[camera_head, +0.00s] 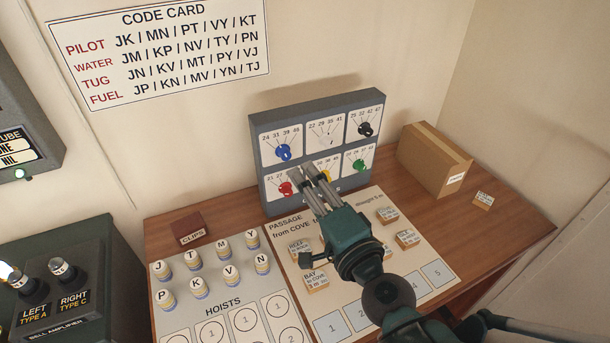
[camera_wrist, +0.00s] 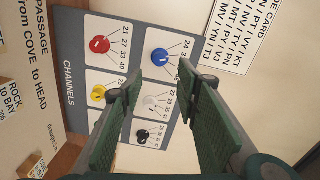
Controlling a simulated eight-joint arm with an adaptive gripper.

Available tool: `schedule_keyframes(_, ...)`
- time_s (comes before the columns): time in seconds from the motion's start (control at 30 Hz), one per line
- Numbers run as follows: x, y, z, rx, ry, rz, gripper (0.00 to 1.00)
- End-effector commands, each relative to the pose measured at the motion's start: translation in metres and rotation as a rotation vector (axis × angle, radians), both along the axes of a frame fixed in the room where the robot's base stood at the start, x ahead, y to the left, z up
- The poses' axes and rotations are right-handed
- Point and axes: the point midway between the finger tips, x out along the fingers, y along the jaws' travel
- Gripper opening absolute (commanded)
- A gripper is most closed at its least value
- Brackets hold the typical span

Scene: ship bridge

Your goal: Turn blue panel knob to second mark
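The grey knob panel (camera_head: 256,150) stands upright at the back of the desk. Its blue knob (camera_head: 283,152) is at the upper left, under the marks 24, 31, 39 and 46. My gripper (camera_head: 307,172) is in front of the panel, below and right of the blue knob. In the wrist view its two green-padded fingers (camera_wrist: 165,85) are apart with nothing between them. Which mark the blue knob points to is too small to tell.
Red (camera_head: 286,188), yellow (camera_wrist: 98,94), white (camera_wrist: 151,101), black (camera_head: 365,129) and green (camera_head: 359,165) knobs sit close by on the panel. A cardboard box (camera_head: 432,160) stands to its right. Small pegs (camera_head: 252,240) and labelled blocks (camera_head: 408,239) crowd the desk in front.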

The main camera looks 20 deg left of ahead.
Motion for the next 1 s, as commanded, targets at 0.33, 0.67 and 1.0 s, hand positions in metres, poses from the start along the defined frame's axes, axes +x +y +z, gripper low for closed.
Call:
schedule_keyframes(0.33, -0.0088, -0.0089, 0.0002, -0.001, -0.001, 0.0, 0.32)
schedule_keyframes(0.67, -0.0089, -0.0091, 0.0002, -0.001, -0.001, 0.0, 0.32)
schedule_keyframes(1.0, -0.0075, -0.011, 0.0007, -0.013, -0.007, 0.001, 0.32)
